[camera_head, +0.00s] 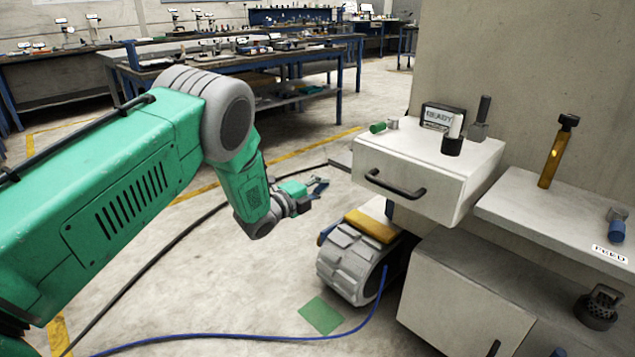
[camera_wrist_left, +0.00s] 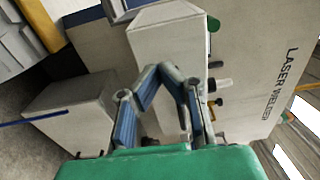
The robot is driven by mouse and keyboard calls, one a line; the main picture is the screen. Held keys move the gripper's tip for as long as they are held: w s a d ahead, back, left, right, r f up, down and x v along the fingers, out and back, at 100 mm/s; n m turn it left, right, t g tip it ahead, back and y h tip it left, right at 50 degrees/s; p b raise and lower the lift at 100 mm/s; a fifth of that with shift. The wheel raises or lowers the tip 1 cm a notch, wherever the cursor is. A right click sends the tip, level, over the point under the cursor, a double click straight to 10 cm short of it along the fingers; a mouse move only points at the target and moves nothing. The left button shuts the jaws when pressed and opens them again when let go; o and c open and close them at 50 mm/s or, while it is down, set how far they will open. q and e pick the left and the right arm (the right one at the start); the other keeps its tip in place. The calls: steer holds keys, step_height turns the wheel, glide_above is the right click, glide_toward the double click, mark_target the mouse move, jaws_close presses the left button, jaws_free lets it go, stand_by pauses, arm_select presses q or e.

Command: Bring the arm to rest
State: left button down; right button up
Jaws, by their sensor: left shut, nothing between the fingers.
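My green left arm (camera_head: 120,190) comes in from the left in the head view, and its grey-banded elbow bends down toward the cabinet. My left gripper (camera_head: 319,186) is at the end of the arm, above the floor and left of the white drawer (camera_head: 425,192). It is apart from the drawer in the head view. In the wrist view the left gripper (camera_wrist_left: 164,72) has its blue-grey fingers drawn together at the tips, with nothing held. The white cabinet front lies beyond the fingers there. My right gripper is not in view.
A grey wheel-like roller (camera_head: 352,263) sits below. Cables cross the floor; open floor lies left.

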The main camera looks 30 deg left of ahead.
arm_select(q)
steer(key=s+d+f+n+g+y+p, duration=0.1)
steer(key=s+f+n+g+y+p, duration=0.2)
steer(key=s+f+n, duration=0.55)
steer(key=s+f+n+g+y+p, duration=0.25)
steer(key=s+f+g, duration=0.2)
steer(key=s, duration=0.75)
steer(key=s+d+n+g+p, duration=0.1)
steer(key=s+n+g, duration=0.3)
steer(key=s, duration=1.1)
steer(key=s+d+n+g+p, duration=0.1)
steer(key=s+n+g+p, duration=0.2)
steer(key=s, duration=1.3)
steer(key=n+g, duration=0.2)
steer(key=n, duration=0.1)
steer(key=shift+d+r+y, duration=0.2)
steer(key=shift+r+y, duration=0.05)
steer(key=shift+y, duration=0.1)
